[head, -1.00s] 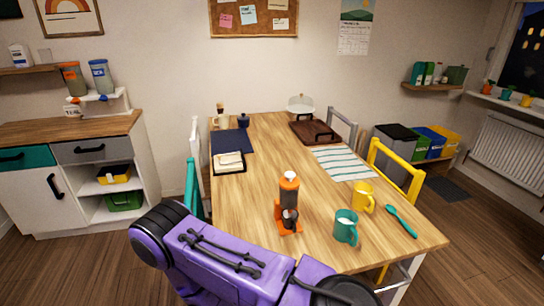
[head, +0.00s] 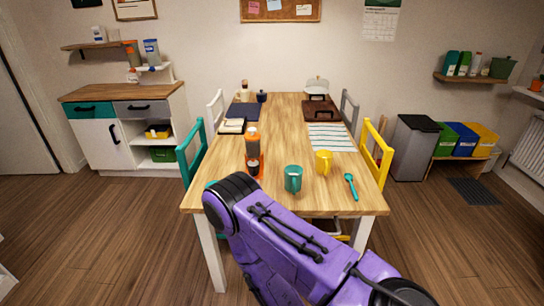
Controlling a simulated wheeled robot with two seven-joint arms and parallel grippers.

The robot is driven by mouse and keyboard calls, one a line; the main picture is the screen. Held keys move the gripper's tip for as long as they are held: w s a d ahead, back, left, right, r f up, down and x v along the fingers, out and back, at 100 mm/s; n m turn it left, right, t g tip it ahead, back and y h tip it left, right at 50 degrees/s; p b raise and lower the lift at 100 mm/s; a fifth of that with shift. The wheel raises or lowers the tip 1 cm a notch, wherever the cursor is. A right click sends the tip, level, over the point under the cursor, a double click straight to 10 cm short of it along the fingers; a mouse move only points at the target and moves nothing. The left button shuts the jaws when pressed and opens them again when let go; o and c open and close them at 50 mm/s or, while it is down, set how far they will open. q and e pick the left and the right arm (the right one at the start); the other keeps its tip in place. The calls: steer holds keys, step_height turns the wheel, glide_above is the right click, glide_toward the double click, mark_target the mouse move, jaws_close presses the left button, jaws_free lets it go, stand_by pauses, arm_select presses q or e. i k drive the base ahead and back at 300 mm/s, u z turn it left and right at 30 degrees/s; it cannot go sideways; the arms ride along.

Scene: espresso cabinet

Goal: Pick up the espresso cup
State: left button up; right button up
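An orange and grey espresso maker (head: 253,150) stands upright on the near half of the wooden table (head: 225,170). A small dark cup-like shape sits low at its front, too small to tell for sure whether it is the espresso cup. A teal mug (head: 293,180) and a yellow mug (head: 323,163) stand to its right. One purple arm of mine crosses the lower middle, in front of the table's near edge. Neither gripper shows.
A teal spoon (head: 351,187) lies near the right edge. A striped cloth (head: 329,137), dark tray (head: 321,110) and navy mat (head: 243,111) lie farther back. Teal (head: 190,155) and yellow (head: 376,155) chairs flank the table. A cabinet (head: 100,145) stands left; floor between is clear.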

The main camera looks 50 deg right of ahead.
mark_target(253, 168)
steer(key=z, duration=1.8)
